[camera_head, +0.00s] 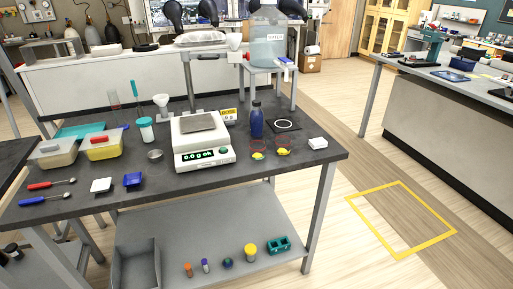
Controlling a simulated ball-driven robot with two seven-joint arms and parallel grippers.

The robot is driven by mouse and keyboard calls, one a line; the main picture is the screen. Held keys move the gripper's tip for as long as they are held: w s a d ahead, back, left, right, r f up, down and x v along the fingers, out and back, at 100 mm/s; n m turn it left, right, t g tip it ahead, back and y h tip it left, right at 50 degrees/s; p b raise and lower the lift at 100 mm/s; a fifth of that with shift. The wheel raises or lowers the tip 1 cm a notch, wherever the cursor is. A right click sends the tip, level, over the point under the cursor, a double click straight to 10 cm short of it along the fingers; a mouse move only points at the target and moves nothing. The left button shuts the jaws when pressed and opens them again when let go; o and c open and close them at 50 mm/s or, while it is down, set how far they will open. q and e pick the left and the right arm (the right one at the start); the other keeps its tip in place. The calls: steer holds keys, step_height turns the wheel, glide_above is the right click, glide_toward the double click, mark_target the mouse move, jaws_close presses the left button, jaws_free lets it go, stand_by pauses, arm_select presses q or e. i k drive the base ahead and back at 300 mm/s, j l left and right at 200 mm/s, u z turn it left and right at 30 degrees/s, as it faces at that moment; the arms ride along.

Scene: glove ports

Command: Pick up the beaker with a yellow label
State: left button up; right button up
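Two small, see-through vessels with thin reddish rims stand near the right front of the dark bench (225,172). They look like beakers. The left vessel (258,155) has a yellow patch with some blue-green low on it. The right vessel (283,151) has a yellow patch low on it. The patches are too small to tell whether they are labels, or which vessel is the yellow-labelled beaker. Neither of my grippers shows in this view.
Lidded tubs (104,151) and spoons crowd the bench's left. The lower shelf (200,235) holds small items. Floor right of the bench is clear.

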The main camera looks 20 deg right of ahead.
mark_target(283, 142)
steer(key=i+j, duration=0.1)
steer(key=i+j+z, duration=0.2)
steer(key=i+z, duration=0.25)
steer(key=i+j+z, duration=0.3)
steer(key=z, duration=0.15)
